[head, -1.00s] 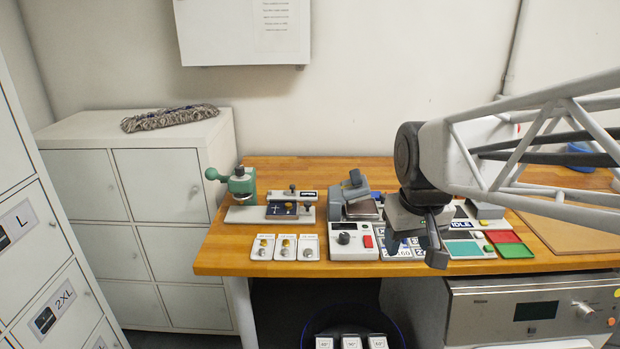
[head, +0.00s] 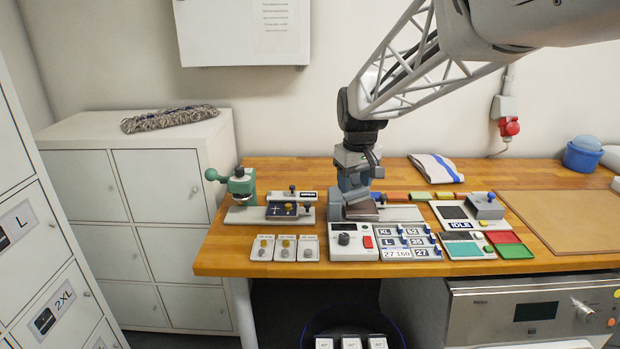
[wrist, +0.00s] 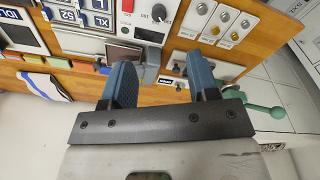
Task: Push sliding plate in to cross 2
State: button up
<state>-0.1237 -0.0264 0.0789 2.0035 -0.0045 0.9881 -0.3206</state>
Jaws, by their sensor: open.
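The sliding plate (head: 282,211) is dark blue with a pale cross mark and a small knob. It lies on the light base rail (head: 246,215) of the green hand press (head: 241,183), to the right of the press head. My gripper (head: 357,200) points down to the right of the plate, above or beside a grey device, apart from the plate. In the wrist view my blue fingers (wrist: 160,80) are spread with nothing between them. The right finger hides part of the press base; the green press handle (wrist: 265,110) shows beyond it.
A white control box (head: 353,240) with a black knob and red button stands in front of my gripper. Three small white trays (head: 285,248) with buttons lie in front of the press. Size-label blocks (head: 405,242) stand to the right. A brown board (head: 570,215) lies far right.

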jog(key=w+a+f+n, duration=0.1)
jog(key=w+a+f, duration=0.15)
jog(key=w, duration=0.35)
jog(key=w+a+f+n, duration=0.1)
jog(key=w+a+f, duration=0.15)
jog(key=w, duration=0.35)
jog(key=n+g, duration=0.1)
jog(key=n, duration=0.1)
send_over(307, 203)
notch_tip(307, 203, down, 8)
jog(key=shift+w+r, duration=0.1)
jog(key=shift+r, duration=0.05)
jog(key=shift+f, duration=3.9)
grip_shut()
